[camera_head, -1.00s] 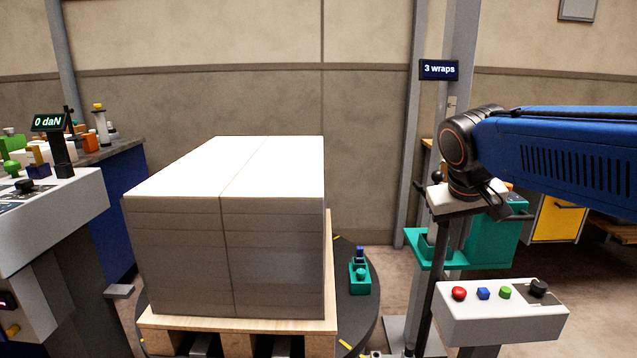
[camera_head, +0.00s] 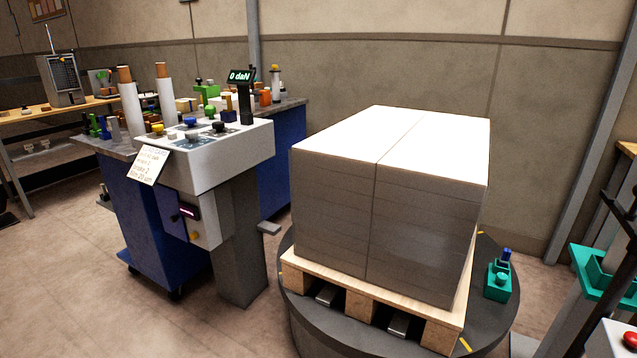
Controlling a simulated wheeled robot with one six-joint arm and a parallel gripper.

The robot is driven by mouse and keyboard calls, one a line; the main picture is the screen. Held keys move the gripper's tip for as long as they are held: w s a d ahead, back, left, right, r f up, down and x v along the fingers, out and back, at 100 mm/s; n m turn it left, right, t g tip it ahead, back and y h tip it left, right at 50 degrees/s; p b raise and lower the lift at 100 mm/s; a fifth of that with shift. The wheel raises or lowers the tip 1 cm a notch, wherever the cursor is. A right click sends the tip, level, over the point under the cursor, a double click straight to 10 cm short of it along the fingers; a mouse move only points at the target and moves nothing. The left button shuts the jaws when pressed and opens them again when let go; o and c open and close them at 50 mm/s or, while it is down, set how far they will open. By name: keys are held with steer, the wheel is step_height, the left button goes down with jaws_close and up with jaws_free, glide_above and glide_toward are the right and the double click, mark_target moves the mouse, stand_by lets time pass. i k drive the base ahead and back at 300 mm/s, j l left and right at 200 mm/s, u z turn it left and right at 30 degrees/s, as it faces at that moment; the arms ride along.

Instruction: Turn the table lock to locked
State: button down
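The round dark turntable (camera_head: 300,278) stands at the lower middle, with a wooden pallet (camera_head: 333,282) on it. A stack of white-topped reams (camera_head: 430,145) sits on the pallet. A small teal block with a blue upright piece (camera_head: 498,282) is on the turntable's right side, beside the pallet. I cannot tell whether it is the table lock, or which position any lock is in. My gripper and arm are out of view.
A grey control console (camera_head: 235,150) with several knobs and a "0 daN" display (camera_head: 241,76) stands left of the turntable. Behind it is a blue cabinet (camera_head: 145,225). A teal stand (camera_head: 600,272) is at the right edge. Open floor lies at lower left.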

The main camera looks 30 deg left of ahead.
mark_target(158, 129)
steer(key=u, duration=1.75)
steer(key=i+j, duration=0.1)
steer(key=i, duration=0.25)
steer(key=i+j, duration=0.1)
steer(key=i, duration=0.2)
